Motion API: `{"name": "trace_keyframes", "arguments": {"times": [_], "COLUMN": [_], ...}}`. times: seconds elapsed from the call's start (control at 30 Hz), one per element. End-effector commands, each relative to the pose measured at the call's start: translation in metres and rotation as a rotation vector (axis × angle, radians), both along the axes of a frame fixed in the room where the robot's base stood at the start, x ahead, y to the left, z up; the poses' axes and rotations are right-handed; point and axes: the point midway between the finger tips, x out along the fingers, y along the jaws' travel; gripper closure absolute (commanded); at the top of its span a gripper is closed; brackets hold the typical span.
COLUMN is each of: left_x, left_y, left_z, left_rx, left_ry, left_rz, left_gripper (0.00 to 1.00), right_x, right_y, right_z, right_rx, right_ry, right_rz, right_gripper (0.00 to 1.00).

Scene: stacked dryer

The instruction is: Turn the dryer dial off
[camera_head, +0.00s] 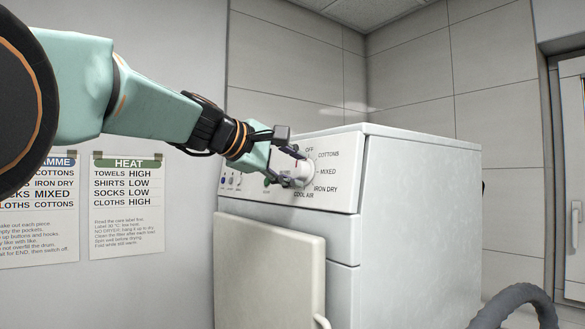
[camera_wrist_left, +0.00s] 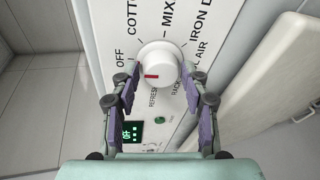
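The white dryer dial (camera_head: 304,173) is on the control panel at the top of the dryer's front, partly covered by my left gripper (camera_head: 291,166). In the left wrist view the round dial (camera_wrist_left: 158,60) has a red mark (camera_wrist_left: 152,76) near its lower edge, toward the REFRESH label. The OFF label (camera_wrist_left: 120,58) is to the left of the dial. My left gripper (camera_wrist_left: 160,72) is open, with one purple-padded finger on each side of the dial. The fingertips are close to its rim; I cannot tell if they touch. My right gripper is not in view.
A lit green display (camera_wrist_left: 129,132) sits on the panel below the dial. The dryer door (camera_head: 268,270) below the panel stands ajar. Two paper signs, including the HEAT sign (camera_head: 127,205), hang on the left wall. A grey hose (camera_head: 515,300) is at bottom right.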

Motion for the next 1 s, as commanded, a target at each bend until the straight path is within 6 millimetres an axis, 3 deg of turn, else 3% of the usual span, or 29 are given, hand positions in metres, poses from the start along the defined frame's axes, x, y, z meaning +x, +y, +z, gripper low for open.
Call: {"name": "trace_keyframes", "arguments": {"times": [0.13,0.57,1.0], "left_x": [0.0,-0.006,-0.064], "left_y": [0.0,0.006,0.061], "left_z": [0.0,0.003,0.027], "left_rx": [0.001,0.001,-0.001], "left_ry": [-0.001,-0.001,-0.002], "left_rz": [0.0,0.0,0.0], "left_gripper": [0.39,0.39,0.39], "right_x": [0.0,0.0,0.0], "right_y": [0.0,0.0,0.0], "right_z": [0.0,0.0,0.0], "right_rx": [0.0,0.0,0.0], "right_ry": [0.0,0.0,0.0], "right_rz": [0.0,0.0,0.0], "right_gripper": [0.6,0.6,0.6]}}
